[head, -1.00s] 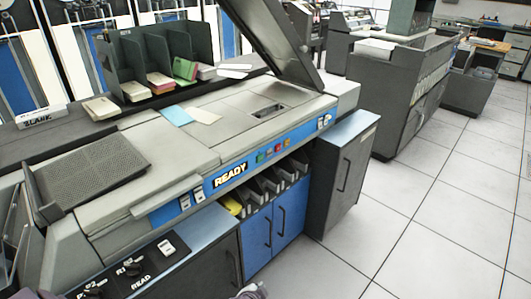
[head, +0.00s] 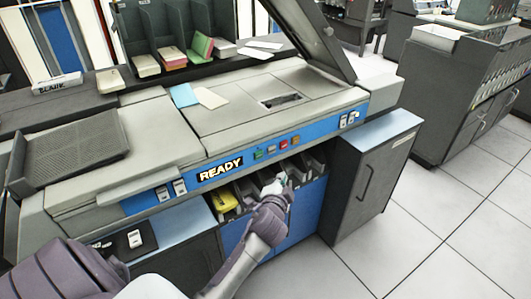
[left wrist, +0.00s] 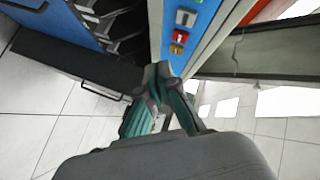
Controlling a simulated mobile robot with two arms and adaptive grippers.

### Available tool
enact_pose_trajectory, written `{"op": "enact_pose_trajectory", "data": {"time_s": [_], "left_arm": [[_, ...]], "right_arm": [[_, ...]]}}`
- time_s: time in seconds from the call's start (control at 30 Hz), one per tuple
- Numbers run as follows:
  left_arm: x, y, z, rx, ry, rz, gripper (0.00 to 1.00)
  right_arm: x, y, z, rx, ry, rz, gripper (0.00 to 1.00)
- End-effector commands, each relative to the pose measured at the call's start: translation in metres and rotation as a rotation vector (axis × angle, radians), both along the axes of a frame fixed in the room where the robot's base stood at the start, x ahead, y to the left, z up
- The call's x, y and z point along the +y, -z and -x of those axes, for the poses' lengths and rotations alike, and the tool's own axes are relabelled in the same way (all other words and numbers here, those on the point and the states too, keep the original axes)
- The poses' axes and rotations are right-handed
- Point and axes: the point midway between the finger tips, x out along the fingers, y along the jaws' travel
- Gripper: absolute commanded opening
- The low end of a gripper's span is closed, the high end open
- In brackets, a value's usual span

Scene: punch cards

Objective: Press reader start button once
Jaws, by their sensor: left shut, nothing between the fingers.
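The card reader (head: 255,105) is a long grey machine with a blue front strip and a lit READY sign (head: 220,169). Right of the sign sit a green button (head: 258,154), a pale button (head: 271,150), a red button (head: 283,145) and an orange button (head: 295,140); I cannot read their labels. My left gripper (head: 281,179) is shut and empty, just below and in front of this row, apart from it. In the left wrist view the red button (left wrist: 180,37) and orange button (left wrist: 176,49) lie beyond the fingertips (left wrist: 158,72). My right gripper is out of view.
Open card slots (head: 310,165) and a yellow item (head: 223,197) lie under the strip, above blue cabinet doors (head: 305,210). The raised lid (head: 300,35) stands at the back right. A grey cabinet (head: 375,175) adjoins on the right. Floor in front is clear.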

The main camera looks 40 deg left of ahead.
Motion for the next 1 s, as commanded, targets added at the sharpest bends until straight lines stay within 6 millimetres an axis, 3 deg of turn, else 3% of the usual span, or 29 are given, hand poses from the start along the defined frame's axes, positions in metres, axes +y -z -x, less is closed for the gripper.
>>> {"op": "enact_pose_trajectory", "data": {"time_s": [0.27, 0.47, 1.0], "left_arm": [[0.0, -0.001, 0.0, -0.001, -0.001, 0.0, 0.0], [0.006, 0.0, -0.003, 0.0, 0.0, -0.002, 0.0], [0.069, -0.001, -0.029, 0.0, 0.0, -0.002, 0.0]], "right_arm": [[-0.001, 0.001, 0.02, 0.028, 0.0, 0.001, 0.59], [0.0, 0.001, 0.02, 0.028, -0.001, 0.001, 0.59], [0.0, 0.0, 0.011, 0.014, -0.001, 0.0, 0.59]]}}
